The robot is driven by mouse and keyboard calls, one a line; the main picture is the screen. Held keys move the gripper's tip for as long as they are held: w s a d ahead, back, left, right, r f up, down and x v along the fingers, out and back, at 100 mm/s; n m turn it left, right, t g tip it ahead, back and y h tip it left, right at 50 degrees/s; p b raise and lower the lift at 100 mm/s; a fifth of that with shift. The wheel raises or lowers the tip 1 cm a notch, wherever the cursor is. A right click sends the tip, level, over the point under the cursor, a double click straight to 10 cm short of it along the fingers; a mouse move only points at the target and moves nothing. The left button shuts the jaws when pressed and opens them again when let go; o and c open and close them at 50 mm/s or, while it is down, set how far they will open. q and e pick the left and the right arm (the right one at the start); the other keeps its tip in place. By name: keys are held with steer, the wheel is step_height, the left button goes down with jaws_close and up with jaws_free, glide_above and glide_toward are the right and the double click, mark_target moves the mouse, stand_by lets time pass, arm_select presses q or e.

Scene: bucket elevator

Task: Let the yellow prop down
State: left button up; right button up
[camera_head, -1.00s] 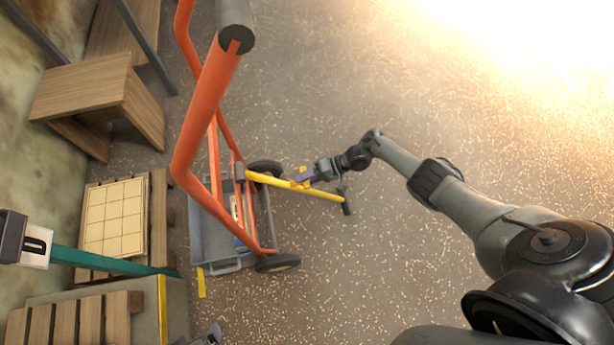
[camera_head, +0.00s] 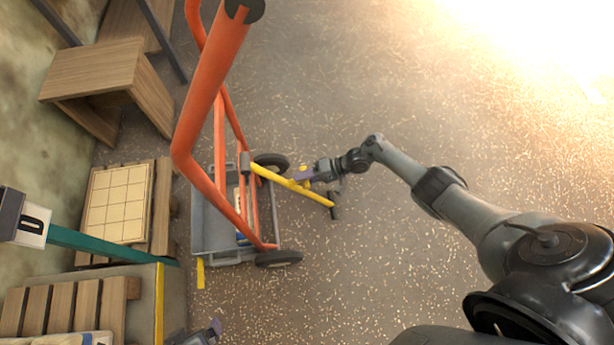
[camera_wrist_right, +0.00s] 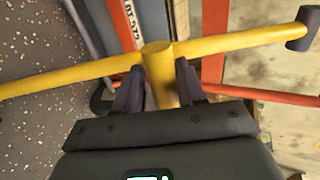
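The yellow prop (camera_head: 288,183) is a thin bar that slants from a grey bracket on an orange hand-truck frame (camera_head: 183,148) down to a dark end piece (camera_head: 335,208). My right gripper (camera_head: 306,175) is at a short stub about midway along the prop. In the right wrist view, its two fingers (camera_wrist_right: 159,92) stand on either side of the yellow stub (camera_wrist_right: 158,72), close against it. The prop crosses the wrist view (camera_wrist_right: 230,42), with a grey cylinder at its right end. At the bottom edge of the head view, what seems to be my left gripper (camera_head: 212,332) shows only partly.
The frame carries a grey tray (camera_head: 208,225) and dark wheels (camera_head: 278,258). A wooden stool (camera_head: 100,75), a pallet with a tan grid panel (camera_head: 118,202) and a green bar (camera_head: 110,246) stand left. The speckled floor to the right is open.

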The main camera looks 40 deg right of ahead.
steer(key=o, duration=0.4)
steer(key=shift+s+a+f, duration=0.1)
steer(key=shift+a+f, duration=0.1)
steer(key=shift+f, duration=0.25)
steer(key=shift+o, duration=0.2)
steer(key=shift+a, duration=0.1)
steer(key=shift+s, duration=0.15)
steer(key=shift+r, duration=0.15)
steer(key=shift+d+r+p, duration=0.3)
steer(key=shift+d, duration=0.15)
steer(key=p+v, duration=0.3)
steer(key=v, duration=0.7)
steer(key=shift+f, duration=0.15)
steer(key=shift+s+a, duration=0.1)
steer(key=shift+s, duration=0.1)
